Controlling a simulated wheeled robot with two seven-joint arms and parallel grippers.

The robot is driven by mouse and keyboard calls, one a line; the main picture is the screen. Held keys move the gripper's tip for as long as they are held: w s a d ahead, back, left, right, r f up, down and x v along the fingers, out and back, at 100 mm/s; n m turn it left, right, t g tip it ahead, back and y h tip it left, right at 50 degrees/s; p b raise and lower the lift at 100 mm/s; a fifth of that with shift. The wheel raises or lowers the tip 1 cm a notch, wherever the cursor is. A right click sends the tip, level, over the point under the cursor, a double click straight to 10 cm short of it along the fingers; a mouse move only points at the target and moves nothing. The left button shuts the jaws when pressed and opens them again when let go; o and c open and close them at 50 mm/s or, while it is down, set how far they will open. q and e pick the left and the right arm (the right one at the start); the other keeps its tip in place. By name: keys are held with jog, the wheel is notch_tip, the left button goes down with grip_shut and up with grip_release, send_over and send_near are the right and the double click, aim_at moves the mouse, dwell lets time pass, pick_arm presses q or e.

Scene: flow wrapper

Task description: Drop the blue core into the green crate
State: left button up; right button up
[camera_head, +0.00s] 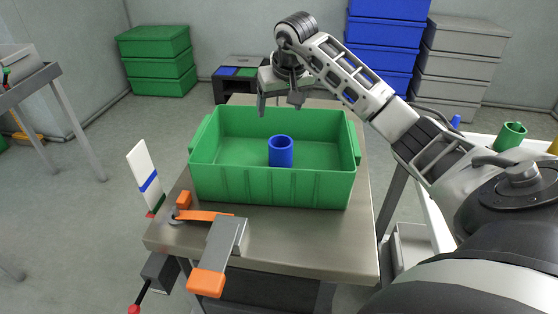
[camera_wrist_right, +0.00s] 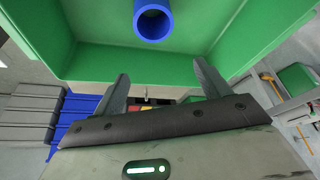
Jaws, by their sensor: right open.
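The blue core (camera_head: 281,151), a hollow cylinder, stands upright inside the green crate (camera_head: 270,188), a little right of the crate's middle. It also shows in the right wrist view (camera_wrist_right: 153,20) at the top, with its open end facing the camera. My right gripper (camera_head: 281,106) is over the crate's far rim, above and behind the core. It is open and empty, and its two fingers (camera_wrist_right: 160,84) are apart from the core in the right wrist view. My left gripper does not show.
The crate sits on a metal table (camera_head: 310,240). An orange and grey clamp-like part (camera_head: 222,245) is at the table's front left, near an upright white strip (camera_head: 143,168). A side table at right carries a green core (camera_head: 510,135). Stacked blue crates (camera_head: 385,45) stand behind.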

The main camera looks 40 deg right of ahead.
jog(key=p+v, duration=0.1)
jog(key=v, duration=1.4)
jog(key=shift+r, duration=0.2)
jog(key=shift+a, duration=0.1)
